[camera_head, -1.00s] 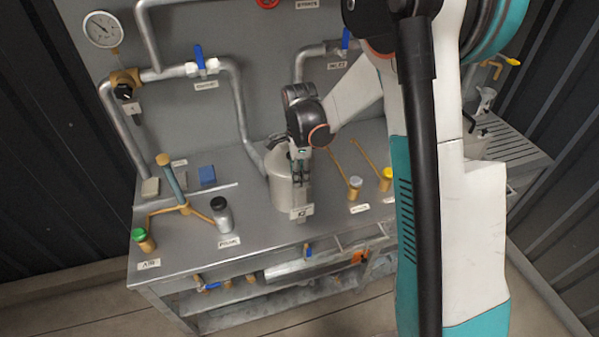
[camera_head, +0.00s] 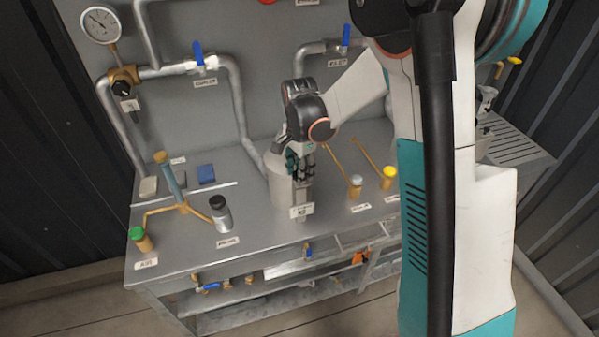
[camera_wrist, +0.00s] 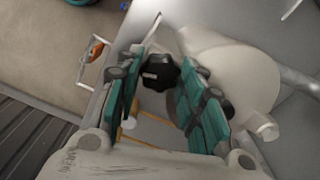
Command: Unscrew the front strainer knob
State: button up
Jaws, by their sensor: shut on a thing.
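The strainer is a pale grey cylinder (camera_head: 280,188) on the bench; it also shows in the wrist view (camera_wrist: 235,75). A black lobed knob (camera_wrist: 158,72) is between the teal-padded fingertips in the wrist view, beside the strainer body. My gripper (camera_wrist: 165,76) is shut on this knob. In the head view my gripper (camera_head: 303,178) points down at the front of the strainer, and its fingers hide the knob. A white label plate (camera_head: 301,211) is just below the fingers.
Two yellow-handled valves, one with a grey cap (camera_head: 355,184) and one with a yellow cap (camera_head: 389,173), stand right of the strainer. A black-capped grey cylinder (camera_head: 220,212) and a green-capped fitting (camera_head: 140,238) are left. Pipes with blue levers (camera_head: 198,54) run behind.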

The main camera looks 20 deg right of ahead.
jog(key=n+b, duration=0.1)
jog(key=n, duration=0.6)
jog(key=shift+b, duration=0.3)
jog(key=n, duration=0.4)
jog(key=shift+b, duration=0.3)
jog(key=n, duration=0.3)
jog(key=shift+n, duration=0.3)
jog(key=n, duration=0.3)
jog(key=shift+n+b, duration=0.3)
jog(key=shift+b, duration=0.1)
jog(key=n, duration=0.3)
jog(key=shift+n, duration=0.3)
jog(key=n, duration=0.6)
jog(key=shift+b, duration=0.35)
jog(key=shift+n, duration=0.3)
